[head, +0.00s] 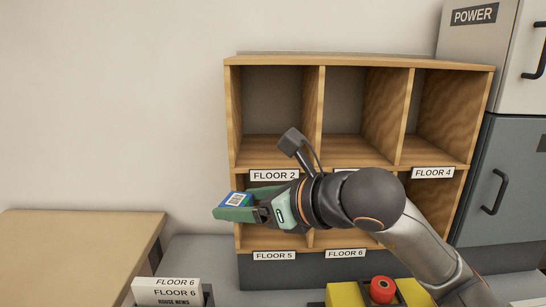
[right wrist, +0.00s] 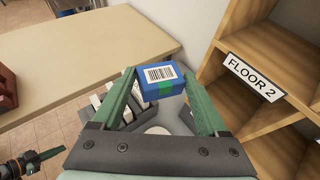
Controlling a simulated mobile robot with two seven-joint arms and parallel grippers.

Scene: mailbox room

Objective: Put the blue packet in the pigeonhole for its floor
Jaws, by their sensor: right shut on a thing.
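The blue packet (head: 238,199) is held in my right gripper (head: 238,207), left of the lower-left pigeonhole. In the right wrist view the packet (right wrist: 158,95) sits between the green fingers of the gripper (right wrist: 160,80). It shows a white barcode label and a green band; I can read no floor on it. The wooden pigeonhole unit (head: 232,110) has two rows. Labels read FLOOR 2 (head: 274,175) and FLOOR 4 (head: 433,173) above, FLOOR 5 (head: 275,256) and FLOOR 6 (head: 346,253) below. My left gripper (right wrist: 40,158) seems to show at the wrist view's lower left.
A tan table (head: 75,250) stands at the left. A holder of cards reading FLOOR 6 and HOUSE NEWS (head: 166,290) is at the front. A yellow box with a red button (head: 381,290) is below my right arm. Grey cabinets (head: 490,180) stand right of the unit.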

